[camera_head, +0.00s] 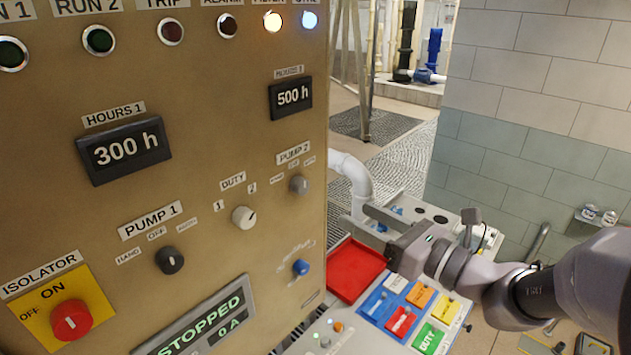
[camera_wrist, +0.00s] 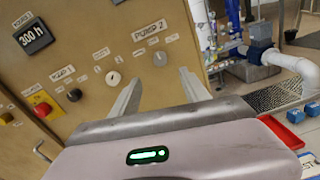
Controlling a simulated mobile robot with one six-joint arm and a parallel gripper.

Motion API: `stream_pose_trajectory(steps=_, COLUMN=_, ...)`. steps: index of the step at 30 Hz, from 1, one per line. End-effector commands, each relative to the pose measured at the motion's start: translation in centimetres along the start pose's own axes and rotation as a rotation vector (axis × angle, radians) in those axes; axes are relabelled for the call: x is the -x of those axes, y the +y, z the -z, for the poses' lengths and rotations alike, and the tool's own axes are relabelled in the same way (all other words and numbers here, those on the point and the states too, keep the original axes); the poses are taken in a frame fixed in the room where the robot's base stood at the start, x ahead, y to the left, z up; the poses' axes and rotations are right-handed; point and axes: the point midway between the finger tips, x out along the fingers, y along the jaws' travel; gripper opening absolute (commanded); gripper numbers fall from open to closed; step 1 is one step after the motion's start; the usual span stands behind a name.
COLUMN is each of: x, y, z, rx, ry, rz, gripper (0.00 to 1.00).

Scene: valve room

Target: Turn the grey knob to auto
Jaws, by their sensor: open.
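The grey knob (camera_head: 299,184) sits on the tan panel under the PUMP 2 label, with three small position labels above it. In the wrist view the knob (camera_wrist: 160,58) lies just beyond and between my fingertips; its pointer is too small to read. My gripper (camera_head: 357,217) is open and empty, to the right of the panel and apart from the knob. Both fingers also show in the wrist view (camera_wrist: 161,76), pointing toward the panel.
Nearby on the panel are a white DUTY knob (camera_head: 244,217), a black PUMP 1 knob (camera_head: 170,260), a blue knob (camera_head: 301,267) and a red isolator knob (camera_head: 71,320). A red tray (camera_head: 354,270) and coloured tags (camera_head: 432,338) lie below my gripper. A white pipe (camera_head: 352,176) stands behind.

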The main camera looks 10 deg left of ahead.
Motion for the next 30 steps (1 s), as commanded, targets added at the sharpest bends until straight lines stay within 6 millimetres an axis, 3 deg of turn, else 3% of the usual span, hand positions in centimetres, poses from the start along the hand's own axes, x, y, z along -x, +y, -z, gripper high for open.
stream_pose_trajectory(steps=9, x=-8.0, y=0.2, z=0.0, rx=0.001, ry=0.003, rz=-0.006, gripper=0.54)
stream_pose_trajectory(steps=15, x=-11.6, y=0.2, z=0.0, rx=0.001, ry=0.004, rz=-0.004, gripper=0.54)
stream_pose_trajectory(steps=20, x=-12.7, y=0.2, z=0.1, rx=0.002, ry=0.004, rz=-0.003, gripper=0.54)
stream_pose_trajectory(steps=27, x=-12.7, y=0.1, z=0.1, rx=0.002, ry=0.003, rz=-0.002, gripper=0.54)
stream_pose_trajectory(steps=30, x=-12.7, y=0.1, z=0.1, rx=0.002, ry=0.003, rz=-0.002, gripper=0.34)
